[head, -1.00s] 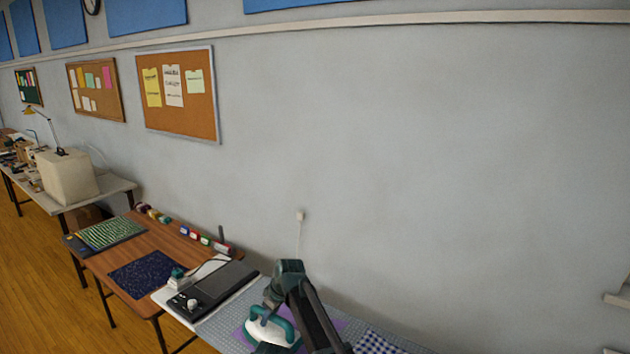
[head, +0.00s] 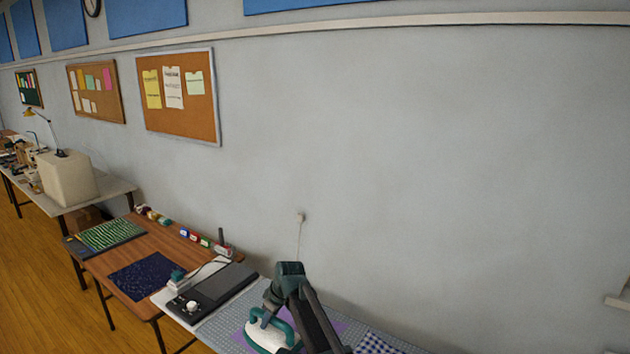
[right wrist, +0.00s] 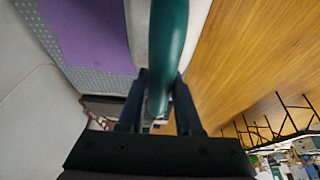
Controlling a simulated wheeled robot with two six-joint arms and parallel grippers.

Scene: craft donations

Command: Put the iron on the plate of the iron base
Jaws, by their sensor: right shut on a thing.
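The iron (head: 266,338) has a white body and a teal handle. It is at the bottom of the head view, by the purple mat. My right gripper (head: 270,308) is at its handle. In the right wrist view the two dark fingers (right wrist: 160,98) are shut on the teal handle (right wrist: 168,50). I cannot tell whether the iron touches the mat. My left gripper is not in view.
The purple mat (head: 240,340) lies on a grey dotted tabletop (head: 228,318), with a blue checked cloth (head: 378,342) to the right. A brown table (head: 142,247) with a dark blue sheet and small coloured items stands to the left. The wall is close behind.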

